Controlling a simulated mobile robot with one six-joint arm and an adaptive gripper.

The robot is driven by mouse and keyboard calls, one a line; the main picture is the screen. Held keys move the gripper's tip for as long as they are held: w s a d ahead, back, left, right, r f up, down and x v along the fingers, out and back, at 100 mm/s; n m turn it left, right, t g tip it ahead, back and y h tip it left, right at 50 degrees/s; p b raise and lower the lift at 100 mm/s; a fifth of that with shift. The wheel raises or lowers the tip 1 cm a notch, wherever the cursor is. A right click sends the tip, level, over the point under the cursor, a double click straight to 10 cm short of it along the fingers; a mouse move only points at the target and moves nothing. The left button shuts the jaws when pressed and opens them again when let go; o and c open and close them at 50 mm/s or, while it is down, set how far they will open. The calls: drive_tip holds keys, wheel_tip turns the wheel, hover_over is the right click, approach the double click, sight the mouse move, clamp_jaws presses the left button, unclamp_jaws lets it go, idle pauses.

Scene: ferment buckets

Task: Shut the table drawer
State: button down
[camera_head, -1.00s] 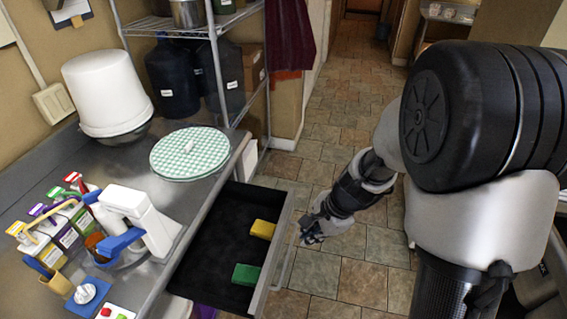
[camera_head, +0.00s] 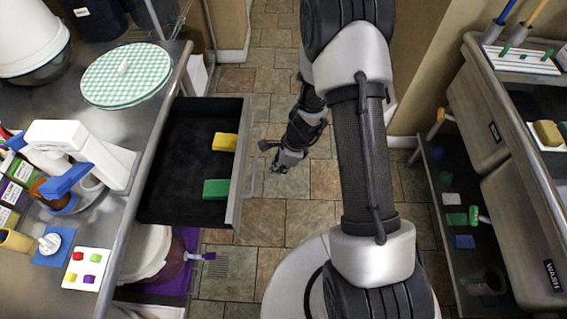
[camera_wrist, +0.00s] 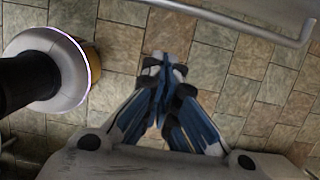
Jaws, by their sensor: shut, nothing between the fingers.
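The table drawer (camera_head: 183,160) stands open, pulled out to the right from under the steel table. Its dark inside holds a yellow block (camera_head: 222,142) and a green block (camera_head: 216,189). A bar handle (camera_head: 254,165) runs along its grey front panel (camera_head: 238,170). My gripper (camera_head: 275,167) is outside the drawer, just right of the handle, and looks apart from it. In the wrist view my gripper (camera_wrist: 162,65) has its fingers together with nothing between them. The handle's bar (camera_wrist: 250,28) shows there at the upper right, clear of the fingertips.
The steel table (camera_head: 110,215) carries a checkered round lid (camera_head: 125,80), a white dispenser and small boxes. A purple mat (camera_head: 185,265) with a bucket lies below the drawer. Tiled floor (camera_head: 265,215) is free between.

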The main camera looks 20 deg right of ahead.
drive_tip(key=shift+w+a+f, duration=0.1)
drive_tip(key=shift+w+a, duration=0.1)
drive_tip(key=shift+a, duration=0.4)
drive_tip(key=shift+w+a+f, duration=0.15)
drive_tip(key=shift+w+a, duration=0.1)
drive_tip(key=shift+a, duration=0.4)
drive_tip(key=shift+w+a+f, duration=0.1)
drive_tip(key=shift+w+a, duration=0.1)
drive_tip(key=shift+a, duration=0.4)
drive_tip(key=shift+a, duration=0.15)
